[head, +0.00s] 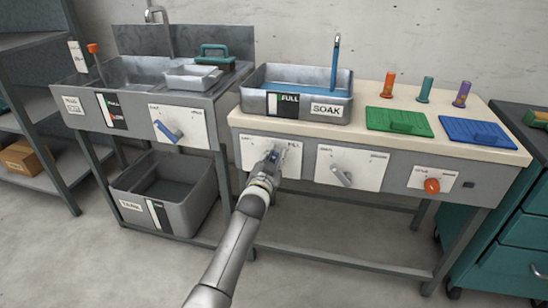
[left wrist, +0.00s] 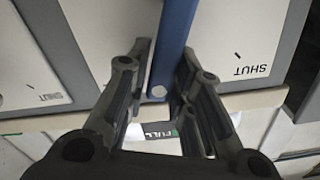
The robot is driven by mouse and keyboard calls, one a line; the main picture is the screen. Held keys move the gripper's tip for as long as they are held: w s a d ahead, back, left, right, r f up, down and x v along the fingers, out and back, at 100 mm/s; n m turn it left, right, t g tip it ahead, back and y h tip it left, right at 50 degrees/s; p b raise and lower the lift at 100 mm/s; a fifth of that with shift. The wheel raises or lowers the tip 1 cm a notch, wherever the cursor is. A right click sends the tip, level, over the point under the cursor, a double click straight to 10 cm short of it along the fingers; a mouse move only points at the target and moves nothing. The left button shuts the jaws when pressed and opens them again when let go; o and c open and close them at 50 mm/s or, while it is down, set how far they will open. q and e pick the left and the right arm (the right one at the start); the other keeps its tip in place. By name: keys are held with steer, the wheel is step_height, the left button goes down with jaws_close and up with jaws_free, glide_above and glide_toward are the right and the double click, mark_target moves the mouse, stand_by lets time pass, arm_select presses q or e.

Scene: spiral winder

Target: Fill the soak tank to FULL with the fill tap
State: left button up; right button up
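The soak tank (head: 256,101) is a grey metal basin labelled SOAK on the bench top, with a FULL gauge (head: 285,104) on its front. Blue water shows inside it; its exact level against the mark is hard to read. A thin spout (head: 336,58) stands over the tank's back. The fill tap panel (head: 293,161) is on the bench front below. My left gripper (head: 272,158) is at this panel and covers much of the tap. In the left wrist view, the blue tap handle (left wrist: 174,40) runs between the close-set fingers of the gripper (left wrist: 164,60). My right gripper is out of view.
Beside the fill panel are a drain-like lever panel (head: 343,173) and a red knob (head: 432,186). Green (head: 398,123) and blue (head: 475,132) mats and several coloured spools stand on the bench. A sink unit (head: 130,75) is at left, a grey bin (head: 180,212) beneath it.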

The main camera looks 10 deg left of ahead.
arm_select(q)
steer(key=shift+o, duration=1.3)
steer(key=s, duration=1.2)
steer(key=shift+a, duration=0.2)
stand_by(5.3)
